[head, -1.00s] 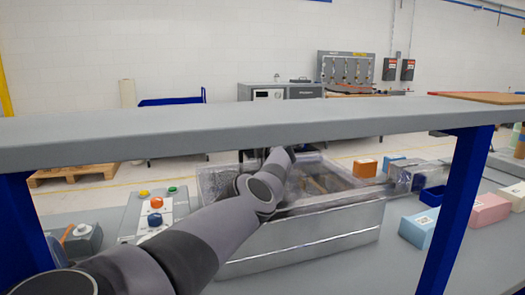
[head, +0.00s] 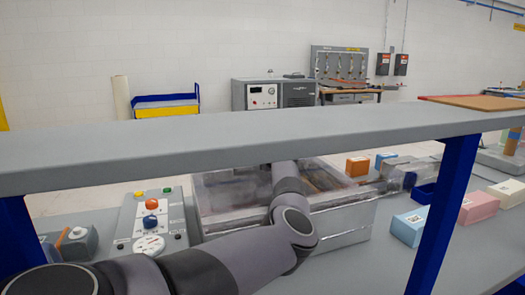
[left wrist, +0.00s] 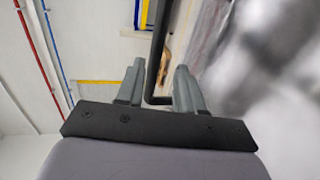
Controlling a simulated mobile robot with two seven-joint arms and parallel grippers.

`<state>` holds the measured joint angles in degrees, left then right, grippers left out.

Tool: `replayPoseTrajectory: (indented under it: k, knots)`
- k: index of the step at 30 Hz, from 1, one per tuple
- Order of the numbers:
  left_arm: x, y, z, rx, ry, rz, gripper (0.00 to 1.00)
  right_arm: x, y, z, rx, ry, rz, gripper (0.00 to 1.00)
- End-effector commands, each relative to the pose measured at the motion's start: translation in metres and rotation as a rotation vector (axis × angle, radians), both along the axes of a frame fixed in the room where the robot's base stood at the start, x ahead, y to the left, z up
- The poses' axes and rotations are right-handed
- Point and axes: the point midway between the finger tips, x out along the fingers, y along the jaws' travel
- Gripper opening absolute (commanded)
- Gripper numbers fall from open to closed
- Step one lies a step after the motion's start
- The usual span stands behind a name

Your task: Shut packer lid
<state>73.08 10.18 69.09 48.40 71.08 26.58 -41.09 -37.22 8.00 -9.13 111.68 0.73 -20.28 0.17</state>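The packer is a silvery open-topped box (head: 345,222) on the bench beyond the shelf in the head view. Clear, film-like panels show around its top, and brown contents show through them. I cannot make out the lid's exact angle. My left arm reaches over the box, and its gripper is hidden behind the shelf board. In the left wrist view my left gripper (left wrist: 158,88) has its two grey fingers apart, on either side of a dark bent handle bar (left wrist: 158,50). A gap shows beside the bar. Blurred silvery film (left wrist: 265,60) fills the right. My right gripper is not seen.
A grey shelf board (head: 180,143) on blue posts (head: 450,210) crosses in front of the box. A control panel (head: 150,222) with buttons stands left of the box. Orange, blue (head: 409,226) and pink (head: 478,207) blocks lie to its right.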

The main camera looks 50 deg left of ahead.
Motion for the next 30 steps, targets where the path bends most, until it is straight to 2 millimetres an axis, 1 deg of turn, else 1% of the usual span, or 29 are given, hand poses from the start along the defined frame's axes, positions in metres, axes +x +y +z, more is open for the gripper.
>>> replayPoseTrajectory:
  k: [3,10,30]
  knots:
    - [-0.002,-0.011,0.003,-0.002,-0.003,0.0,0.37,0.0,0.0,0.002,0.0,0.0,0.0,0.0]
    - [-0.005,-0.021,0.004,-0.001,-0.001,-0.001,0.37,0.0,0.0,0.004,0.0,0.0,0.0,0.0]
    - [-0.006,-0.022,0.005,-0.001,0.0,0.0,0.37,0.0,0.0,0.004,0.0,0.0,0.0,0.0]
